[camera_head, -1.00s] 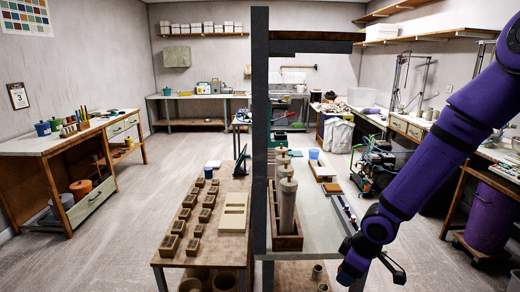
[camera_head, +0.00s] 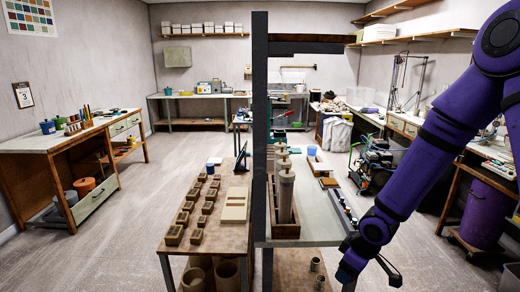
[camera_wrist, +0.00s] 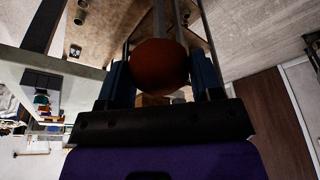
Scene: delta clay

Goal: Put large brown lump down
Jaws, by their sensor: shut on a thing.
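The large brown lump (camera_wrist: 160,66) is round and reddish brown, and it sits between the two blue fingers in the wrist view. My gripper (camera_wrist: 161,80) is shut on it. In the head view my gripper (camera_head: 346,274) is low at the front right, by the near end of the pale right-hand tabletop. The lump cannot be made out in the head view.
A dark upright post (camera_head: 260,130) parts the right-hand tabletop (camera_head: 318,220) from a brown table (camera_head: 215,240) with small boxes. A wooden tray (camera_head: 285,230) of tall cylinders stands beside the post. Open floor (camera_head: 110,245) lies at left.

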